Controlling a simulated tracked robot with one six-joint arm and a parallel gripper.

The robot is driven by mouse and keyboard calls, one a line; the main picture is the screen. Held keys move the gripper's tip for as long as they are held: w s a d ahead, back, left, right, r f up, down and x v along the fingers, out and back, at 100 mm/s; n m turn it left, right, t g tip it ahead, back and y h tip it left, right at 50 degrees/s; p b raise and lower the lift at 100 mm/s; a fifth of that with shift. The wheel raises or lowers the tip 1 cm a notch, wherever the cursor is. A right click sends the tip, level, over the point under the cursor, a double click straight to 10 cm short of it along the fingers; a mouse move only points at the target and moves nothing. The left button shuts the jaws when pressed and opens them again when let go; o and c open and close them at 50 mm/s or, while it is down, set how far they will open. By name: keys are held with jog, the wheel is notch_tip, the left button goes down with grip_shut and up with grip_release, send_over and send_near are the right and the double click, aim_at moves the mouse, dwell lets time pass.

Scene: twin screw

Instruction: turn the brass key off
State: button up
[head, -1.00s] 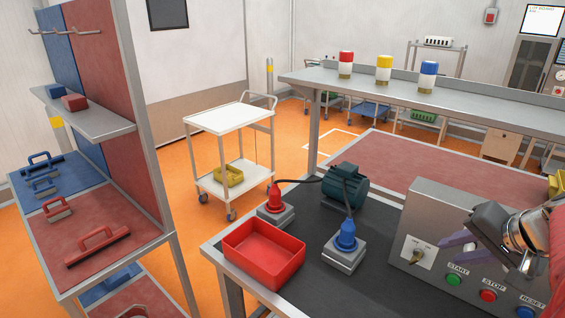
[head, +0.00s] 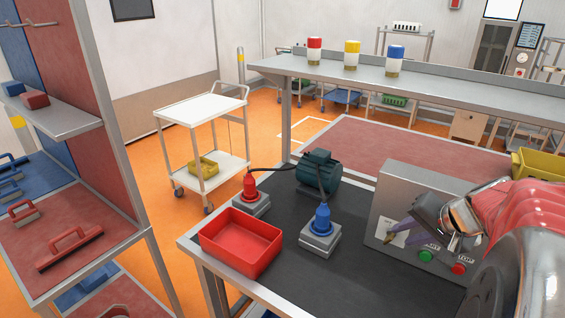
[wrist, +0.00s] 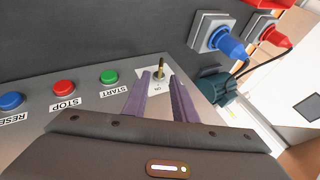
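The brass key (wrist: 160,68) stands up from a white switch plate on the grey control box (head: 420,188). In the wrist view it shows between the tips of my gripper's two purple fingers (wrist: 162,76), with a gap on each side. My gripper (head: 396,236) is open, with its fingers in front of the switch plate (head: 388,228) in the head view. There the fingers largely hide the key. Whether they reach fully around the key I cannot tell.
The green START button (wrist: 108,77), red STOP button (wrist: 64,88) and blue RESET button (wrist: 11,101) sit beside the key. A blue plug (head: 322,218), red plug (head: 250,188), motor (head: 318,172) and red tray (head: 240,240) are on the bench.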

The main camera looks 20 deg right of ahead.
aim_at(393, 238)
jog(key=shift+x, duration=3)
grip_shut()
